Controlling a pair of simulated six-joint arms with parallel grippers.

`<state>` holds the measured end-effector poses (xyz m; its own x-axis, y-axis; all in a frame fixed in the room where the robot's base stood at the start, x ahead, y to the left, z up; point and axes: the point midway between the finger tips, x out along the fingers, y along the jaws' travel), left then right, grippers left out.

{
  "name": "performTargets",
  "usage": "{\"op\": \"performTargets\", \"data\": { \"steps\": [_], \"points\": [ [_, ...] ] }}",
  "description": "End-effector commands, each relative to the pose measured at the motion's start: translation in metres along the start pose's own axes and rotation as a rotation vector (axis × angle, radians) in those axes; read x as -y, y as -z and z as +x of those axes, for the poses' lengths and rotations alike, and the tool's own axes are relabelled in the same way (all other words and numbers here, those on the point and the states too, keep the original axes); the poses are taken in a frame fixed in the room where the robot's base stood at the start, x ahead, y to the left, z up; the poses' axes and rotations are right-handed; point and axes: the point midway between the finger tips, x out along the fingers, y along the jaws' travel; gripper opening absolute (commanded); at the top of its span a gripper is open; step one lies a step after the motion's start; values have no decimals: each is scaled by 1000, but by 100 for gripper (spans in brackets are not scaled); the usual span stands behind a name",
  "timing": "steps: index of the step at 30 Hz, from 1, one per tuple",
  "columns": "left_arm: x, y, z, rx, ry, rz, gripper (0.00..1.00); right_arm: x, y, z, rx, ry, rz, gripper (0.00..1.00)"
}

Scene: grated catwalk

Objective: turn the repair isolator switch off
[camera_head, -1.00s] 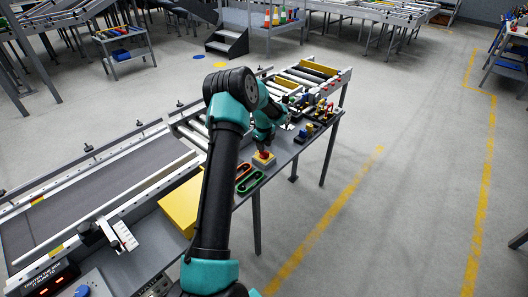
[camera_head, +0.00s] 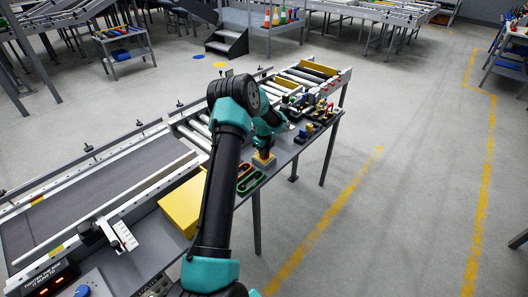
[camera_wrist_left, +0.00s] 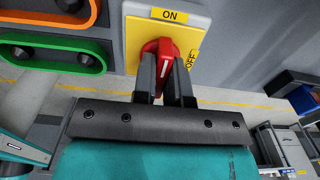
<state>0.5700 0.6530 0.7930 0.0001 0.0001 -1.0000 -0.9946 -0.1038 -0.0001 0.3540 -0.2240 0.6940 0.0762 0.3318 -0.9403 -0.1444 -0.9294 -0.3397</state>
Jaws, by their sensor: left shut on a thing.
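The repair isolator switch is a yellow plate (camera_wrist_left: 200,24) with a red rotary handle (camera_wrist_left: 163,62), seen close in the left wrist view. Its labels read ON and OFF. The white line on the handle points toward ON, slightly tilted. My left gripper (camera_wrist_left: 165,85) is shut on the red handle, one finger on each side. My right gripper is not in view.
An orange-rimmed and a green-rimmed panel (camera_head: 251,182) lie beside the switch. A yellow box (camera_head: 183,204) stands nearer along the bench. Small coloured parts (camera_head: 318,110) sit farther along it. A belt conveyor (camera_head: 100,190) runs at the left; open floor lies right.

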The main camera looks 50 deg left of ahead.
Motion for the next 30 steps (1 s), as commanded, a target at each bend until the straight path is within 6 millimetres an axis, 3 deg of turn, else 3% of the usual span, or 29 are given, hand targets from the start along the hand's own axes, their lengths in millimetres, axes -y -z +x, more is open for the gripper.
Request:
{"op": "performTargets", "data": {
  "steps": [17, 30],
  "points": [
    [0, 0, 0, 0, 0, -60, 0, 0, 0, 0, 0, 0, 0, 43],
    [0, 0, 0, 0, 0, -366, 0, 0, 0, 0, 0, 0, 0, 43]
  ]
}}
